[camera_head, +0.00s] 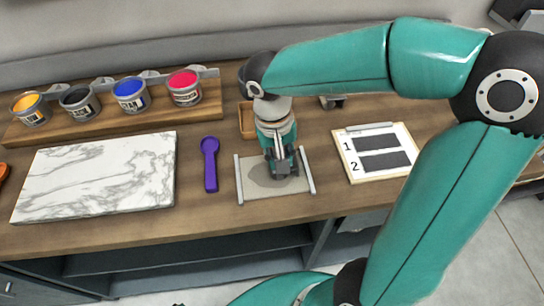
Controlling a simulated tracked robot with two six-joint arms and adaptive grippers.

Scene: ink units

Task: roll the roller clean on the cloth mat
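The cloth mat (250,187) is a beige sheet between two pale side bars, lying near the front edge of the bench. A grey, wet-looking stain (262,178) covers its middle. My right gripper (284,166) points down over the mat from behind. It appears shut on the roller, of which only a small dark part shows low between the fingers, at or just above the mat. The fingers and wrist hide most of the roller, so I cannot tell whether it touches. My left gripper is not in view.
A marble slab (95,175) and a purple spatula-like tool (210,165) lie left of the mat. Ink tins, including a blue one (130,94), stand on a wooden rack behind. A board numbered 1 and 2 (349,137) lies to the right. A wooden tray (246,120) sits behind.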

